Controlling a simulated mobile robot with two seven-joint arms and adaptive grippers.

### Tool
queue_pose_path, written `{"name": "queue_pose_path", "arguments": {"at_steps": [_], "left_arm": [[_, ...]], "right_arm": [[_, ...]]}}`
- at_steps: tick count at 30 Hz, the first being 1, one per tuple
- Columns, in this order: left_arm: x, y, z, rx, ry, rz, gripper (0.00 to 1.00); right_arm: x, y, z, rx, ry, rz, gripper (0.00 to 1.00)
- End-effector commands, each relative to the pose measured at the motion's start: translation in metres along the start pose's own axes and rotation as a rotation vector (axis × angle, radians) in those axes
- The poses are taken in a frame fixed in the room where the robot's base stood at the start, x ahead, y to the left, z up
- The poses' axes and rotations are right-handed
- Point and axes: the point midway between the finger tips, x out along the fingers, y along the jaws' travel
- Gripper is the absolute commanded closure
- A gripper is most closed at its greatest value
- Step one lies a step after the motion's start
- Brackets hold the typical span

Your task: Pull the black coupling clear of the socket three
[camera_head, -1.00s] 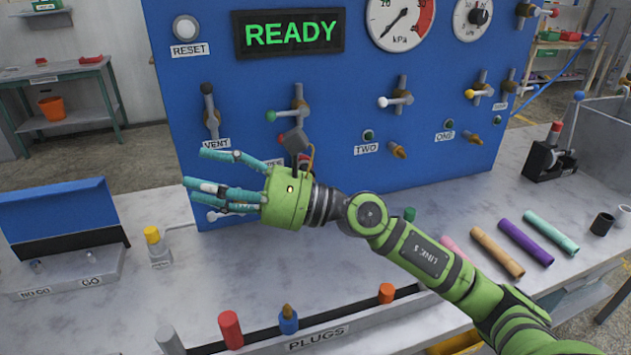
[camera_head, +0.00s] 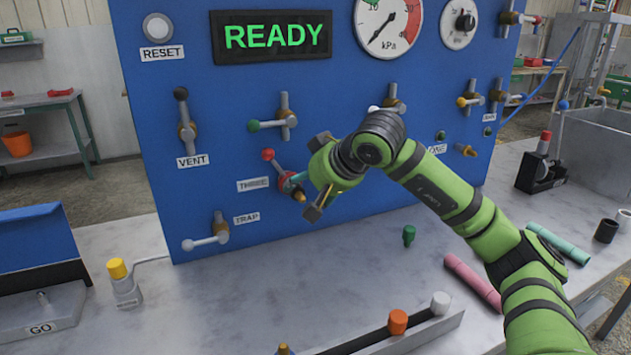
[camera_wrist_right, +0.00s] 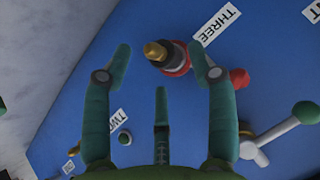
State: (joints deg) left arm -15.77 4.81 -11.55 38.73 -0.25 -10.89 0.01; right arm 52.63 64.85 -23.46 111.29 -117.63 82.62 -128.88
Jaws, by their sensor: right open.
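In the right wrist view a stubby fitting (camera_wrist_right: 172,57) stands out there, with a brass tip, a black band, a pale ring and a red part. The black band seems to be the black coupling; where coupling and socket meet is unclear. My right gripper (camera_wrist_right: 162,68) is open, its teal fingers spread around the fitting without visible contact. My left gripper is out of view.
A red-knobbed lever (camera_head: 268,155) is close beside the fitting. A green-knobbed valve (camera_head: 270,124) is above and a white-handled valve (camera_head: 206,242) by TRAP is below left. A green plug (camera_head: 409,236) stands on the bench. The bench below the gripper is clear.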

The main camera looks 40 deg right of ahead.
Motion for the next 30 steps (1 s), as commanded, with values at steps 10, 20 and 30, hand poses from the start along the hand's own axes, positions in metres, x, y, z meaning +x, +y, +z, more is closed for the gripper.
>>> {"name": "queue_pose_path", "arguments": {"at_steps": [10, 20, 30], "left_arm": [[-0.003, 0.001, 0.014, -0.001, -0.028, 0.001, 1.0], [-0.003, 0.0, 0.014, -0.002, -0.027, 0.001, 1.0], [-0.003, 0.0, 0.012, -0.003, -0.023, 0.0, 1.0]], "right_arm": [[0.025, -0.001, 0.0, 0.0, 0.0, -0.002, 0.42], [0.025, -0.001, 0.001, 0.001, -0.002, -0.003, 0.98], [0.026, -0.002, 0.004, -0.002, -0.01, -0.005, 1.0]]}}
